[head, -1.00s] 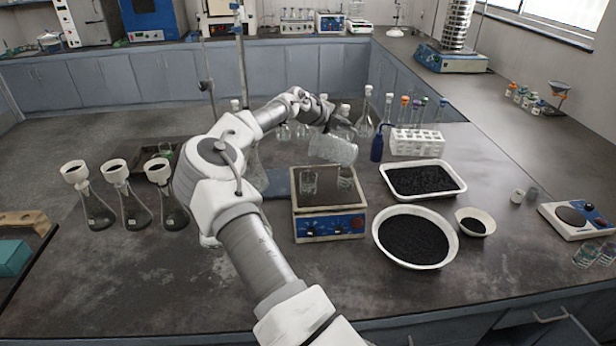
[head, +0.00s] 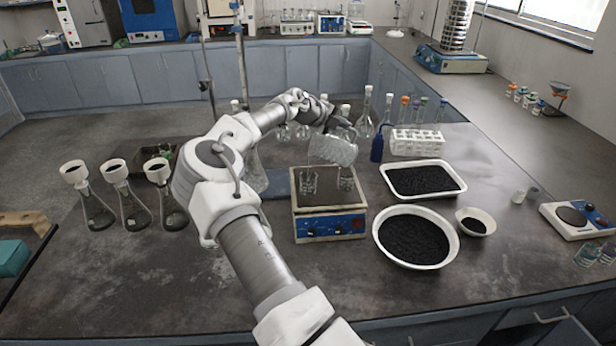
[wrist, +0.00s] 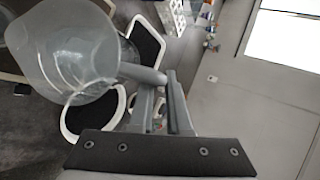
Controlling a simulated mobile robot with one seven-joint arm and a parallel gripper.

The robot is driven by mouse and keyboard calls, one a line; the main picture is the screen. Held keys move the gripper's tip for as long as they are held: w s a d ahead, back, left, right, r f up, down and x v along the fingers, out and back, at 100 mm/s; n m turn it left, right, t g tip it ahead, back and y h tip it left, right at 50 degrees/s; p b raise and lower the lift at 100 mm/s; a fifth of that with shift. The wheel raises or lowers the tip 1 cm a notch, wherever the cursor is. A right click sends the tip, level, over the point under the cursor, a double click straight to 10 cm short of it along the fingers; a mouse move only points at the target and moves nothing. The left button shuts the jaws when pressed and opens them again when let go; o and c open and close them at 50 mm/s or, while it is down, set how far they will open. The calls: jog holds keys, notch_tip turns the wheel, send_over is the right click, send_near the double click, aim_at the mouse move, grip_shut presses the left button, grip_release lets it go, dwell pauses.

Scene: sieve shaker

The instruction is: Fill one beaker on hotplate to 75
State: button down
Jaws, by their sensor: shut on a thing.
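A clear jug (head: 333,150) is held tilted, close above the hotplate's (head: 330,224) back right part. My gripper (wrist: 163,84) is shut on the jug's handle; the jug's wide round body (wrist: 62,48) fills the upper left of the wrist view. Two small clear beakers stand on the hotplate: the left beaker (head: 308,182) and the right beaker (head: 346,178). The jug hangs just over the right beaker, overlapping its top in the head view. I cannot tell the liquid levels or whether liquid is flowing.
A black-filled tray (head: 455,190), a round bowl (head: 452,248) and a small dish (head: 492,228) lie right of the hotplate. A white rack (head: 418,142) and blue bottle (head: 377,148) stand behind. Flasks with funnels (head: 132,212) stand left. The front counter is clear.

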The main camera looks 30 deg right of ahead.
jog(key=shift+r+p, duration=0.4)
jog(key=shift+s+d+r+y+p, duration=0.15)
jog(key=shift+r+p, duration=0.15)
jog(key=shift+p, duration=0.35)
jog(key=shift+w+d+r+y+p, duration=0.15)
jog(key=shift+r+p, duration=0.15)
jog(key=shift+p, duration=0.3)
jog(key=d+f+y, duration=0.2)
jog(key=shift+s+m+t+y, duration=0.3)
jog(key=shift+s+m, duration=0.1)
jog(key=shift+w+a+f, duration=0.1)
jog(key=s+d+f+m+t+y+p, duration=0.1)
jog(key=s+d+f+y+p, duration=0.1)
jog(key=d+f+y+p, duration=0.3)
jog(key=shift+d+f+m+t+y+p, duration=0.3)
jog(key=shift+d+f+y+p, duration=0.15)
jog(key=shift+d+y, duration=0.7)
jog(key=shift+s+y, duration=0.1)
jog(key=shift+y, duration=0.15)
